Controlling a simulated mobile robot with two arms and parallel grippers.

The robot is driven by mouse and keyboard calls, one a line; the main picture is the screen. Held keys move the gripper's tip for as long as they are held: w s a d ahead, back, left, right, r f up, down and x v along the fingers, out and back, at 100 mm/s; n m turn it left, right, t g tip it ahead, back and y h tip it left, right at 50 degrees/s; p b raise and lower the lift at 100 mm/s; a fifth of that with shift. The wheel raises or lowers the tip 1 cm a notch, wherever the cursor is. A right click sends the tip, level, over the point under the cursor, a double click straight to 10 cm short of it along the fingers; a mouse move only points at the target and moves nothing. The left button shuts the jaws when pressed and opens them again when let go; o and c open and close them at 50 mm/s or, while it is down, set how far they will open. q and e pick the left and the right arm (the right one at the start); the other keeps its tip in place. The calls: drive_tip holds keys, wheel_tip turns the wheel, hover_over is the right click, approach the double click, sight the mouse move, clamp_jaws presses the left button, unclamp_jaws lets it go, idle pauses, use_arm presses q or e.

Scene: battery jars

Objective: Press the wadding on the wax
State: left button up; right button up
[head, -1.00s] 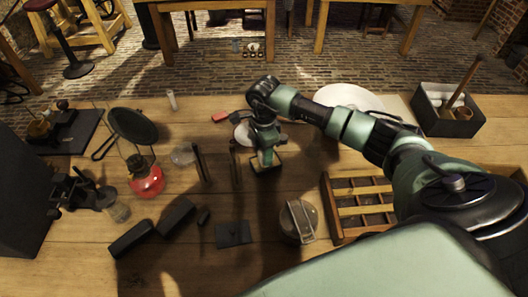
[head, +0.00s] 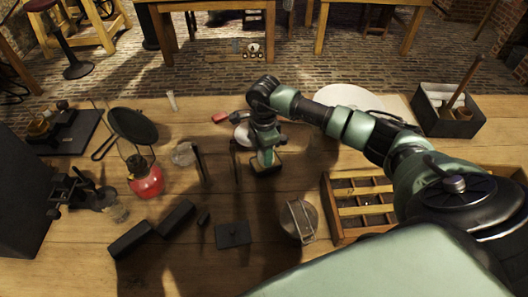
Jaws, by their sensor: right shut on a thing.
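My right gripper (head: 266,158) points straight down near the middle of the table. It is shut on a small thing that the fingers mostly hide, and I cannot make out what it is. The fingertips are right over a small square container (head: 266,170) with a pale rim, at or just inside its opening. I cannot tell whether they touch what is in it. The wadding and the wax cannot be told apart here, as the gripper covers the container's inside. My left gripper is not in view.
A red lamp (head: 146,181), a round dark pan (head: 133,126) and dark blocks (head: 130,240) stand to the left. A divided wooden tray (head: 340,238) and a metal can (head: 298,219) are at the right. Upright dark rods stand just left of the gripper.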

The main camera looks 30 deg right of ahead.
drive_tip(key=shift+r+p, duration=0.55)
drive_tip(key=shift+r, duration=0.25)
drive_tip(key=shift+r+p, duration=1.4)
drive_tip(key=shift+r, duration=1.25)
drive_tip(key=shift+f, duration=0.1)
